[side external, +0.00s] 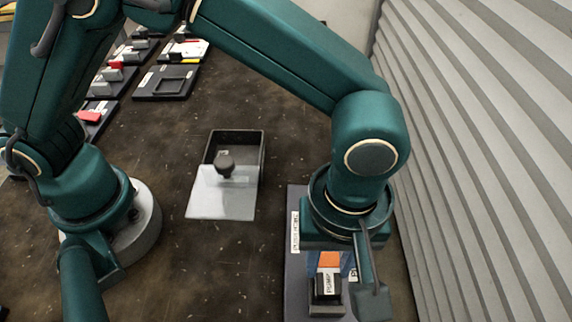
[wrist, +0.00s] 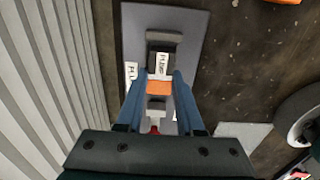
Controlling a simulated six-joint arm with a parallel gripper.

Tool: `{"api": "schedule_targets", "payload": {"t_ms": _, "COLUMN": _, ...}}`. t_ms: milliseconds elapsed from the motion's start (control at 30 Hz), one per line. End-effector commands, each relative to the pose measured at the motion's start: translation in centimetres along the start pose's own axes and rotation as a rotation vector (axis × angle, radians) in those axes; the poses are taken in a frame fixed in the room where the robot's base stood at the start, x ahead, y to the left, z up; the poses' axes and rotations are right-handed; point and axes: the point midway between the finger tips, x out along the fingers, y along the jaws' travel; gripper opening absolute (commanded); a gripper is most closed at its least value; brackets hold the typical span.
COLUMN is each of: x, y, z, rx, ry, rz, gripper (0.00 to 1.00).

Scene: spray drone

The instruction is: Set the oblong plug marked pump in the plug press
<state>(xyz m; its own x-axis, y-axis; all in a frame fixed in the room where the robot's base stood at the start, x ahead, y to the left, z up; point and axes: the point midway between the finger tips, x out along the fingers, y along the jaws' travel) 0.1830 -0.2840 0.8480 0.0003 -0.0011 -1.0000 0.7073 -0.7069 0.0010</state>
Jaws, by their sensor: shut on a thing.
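The plug press is a grey base plate (side external: 295,268) along the wall side, with a printed label on its left edge. It also shows in the wrist view (wrist: 191,22), with a dark block (wrist: 165,40) standing on it. My gripper (side external: 331,268) points down over the press. In the wrist view its blue fingers (wrist: 158,82) are shut on the plug, whose orange part (wrist: 159,88) shows between them. A white tag reading PUMP (side external: 327,284) is just in front of the orange part. The plug's lower end and any contact with the press are hidden.
An open dark box (side external: 262,150) with a pale lid (side external: 222,198) and dark knob stands mid-table. Dark trays (side external: 166,82) with small parts line the back left. A corrugated wall (side external: 480,130) rises close on the right. Bare table lies between box and press.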

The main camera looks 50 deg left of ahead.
Motion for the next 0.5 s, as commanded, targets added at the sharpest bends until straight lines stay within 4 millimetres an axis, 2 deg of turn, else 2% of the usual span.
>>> {"api": "schedule_targets", "payload": {"t_ms": 400, "x": 1.01, "y": -0.03, "z": -0.01, "rx": 0.000, "ry": 0.000, "rz": -0.001, "gripper": 0.00}}
{"api": "schedule_targets", "payload": {"t_ms": 433, "x": 1.01, "y": -0.03, "z": -0.01, "rx": 0.000, "ry": 0.000, "rz": -0.001, "gripper": 0.40}}
{"api": "schedule_targets", "payload": {"t_ms": 500, "x": 1.00, "y": -0.03, "z": -0.01, "rx": 0.000, "ry": 0.000, "rz": -0.001, "gripper": 0.66}}
